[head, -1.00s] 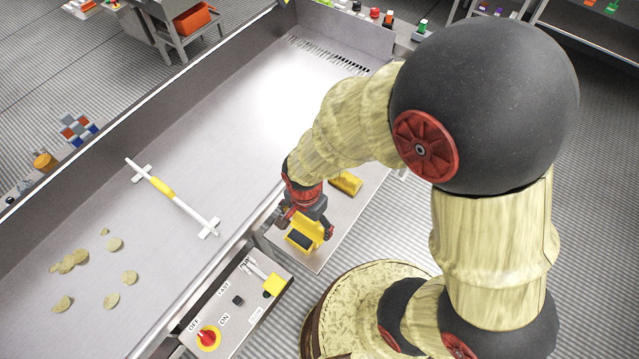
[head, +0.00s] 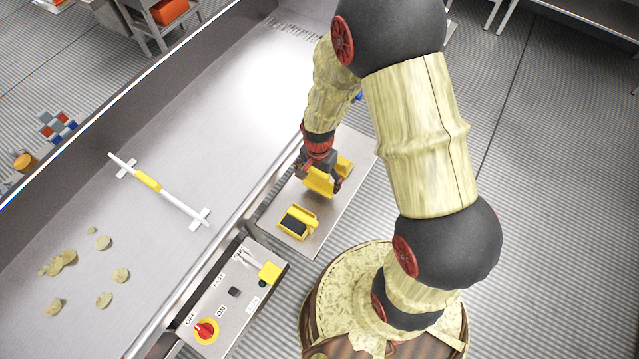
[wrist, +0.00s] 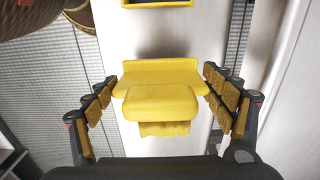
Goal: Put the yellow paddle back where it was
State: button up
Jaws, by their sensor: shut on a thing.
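The yellow paddle (head: 319,182) is in my gripper, above a small metal shelf beside the trough. In the wrist view the paddle (wrist: 160,92) has a wide flat edge and a raised block, and it sits between both padded fingers. My gripper (head: 323,172) is shut on it; it also shows in the wrist view (wrist: 160,98). A yellow piece with a black face (head: 297,222) lies on the shelf nearer the control box, apart from my gripper. Another yellow piece (head: 344,165) shows right behind my gripper, partly hidden. I cannot tell whether the paddle touches it.
The metal trough (head: 215,130) holds a white rod with a yellow band (head: 150,181) and several chips (head: 65,258).

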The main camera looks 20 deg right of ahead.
aim_at(319, 184)
jog(key=shift+w+d+f, duration=0.15)
jog(key=shift+f, duration=0.1)
jog(key=shift+f+b, duration=0.35)
jog(key=shift+f, duration=1.2)
jog(key=shift+f, duration=0.1)
jog(key=o, duration=1.3)
